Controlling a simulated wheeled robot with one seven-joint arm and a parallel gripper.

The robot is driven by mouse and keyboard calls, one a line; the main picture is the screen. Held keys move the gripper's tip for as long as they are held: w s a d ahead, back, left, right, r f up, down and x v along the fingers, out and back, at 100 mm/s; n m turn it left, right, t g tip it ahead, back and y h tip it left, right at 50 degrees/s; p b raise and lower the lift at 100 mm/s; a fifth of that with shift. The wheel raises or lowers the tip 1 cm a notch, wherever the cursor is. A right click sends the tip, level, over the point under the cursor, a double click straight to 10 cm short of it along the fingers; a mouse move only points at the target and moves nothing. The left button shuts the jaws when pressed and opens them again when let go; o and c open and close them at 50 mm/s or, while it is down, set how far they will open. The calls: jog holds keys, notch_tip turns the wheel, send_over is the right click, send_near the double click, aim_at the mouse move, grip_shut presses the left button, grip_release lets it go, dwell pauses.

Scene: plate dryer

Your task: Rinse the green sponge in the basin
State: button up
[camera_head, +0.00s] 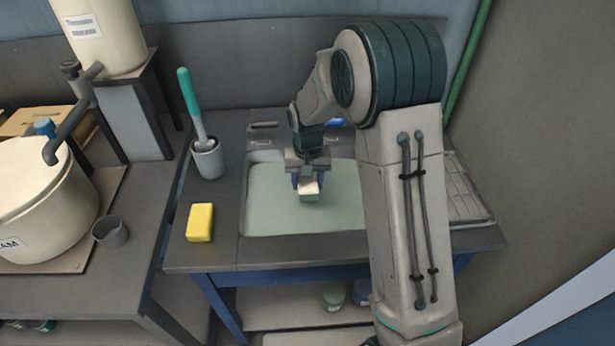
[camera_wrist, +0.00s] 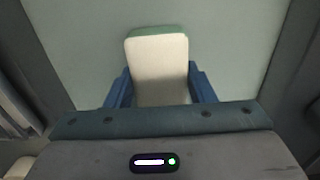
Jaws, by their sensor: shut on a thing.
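The green sponge (camera_head: 309,196) is in my gripper (camera_head: 308,183), over the middle of the basin (camera_head: 340,185). The sponge shows a pale cream face and a thin green layer. My gripper points down and is shut on it. In the wrist view the sponge (camera_wrist: 157,68) stands between the two blue fingers of my gripper (camera_wrist: 160,88), with its green edge at the far end. The basin surface (camera_wrist: 230,40) behind it is plain pale green. I cannot tell whether the sponge touches the water or the basin floor.
A yellow sponge (camera_head: 200,222) lies on the counter left of the basin. A brush with a teal handle (camera_head: 188,95) stands in a grey cup (camera_head: 208,160). A large cream pot (camera_head: 40,200) and a small grey cup (camera_head: 110,232) stand on the left table. A ribbed drainboard (camera_head: 466,190) lies right.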

jog(key=shift+f+b, duration=3.4)
jog(key=shift+f, duration=1.6)
jog(key=shift+w, duration=0.15)
jog(key=shift+w, duration=1.8)
jog(key=shift+s+b, duration=0.75)
jog(key=shift+s, duration=3.25)
jog(key=w, duration=0.3)
jog(key=shift+p, duration=0.3)
jog(key=shift+w, duration=0.6)
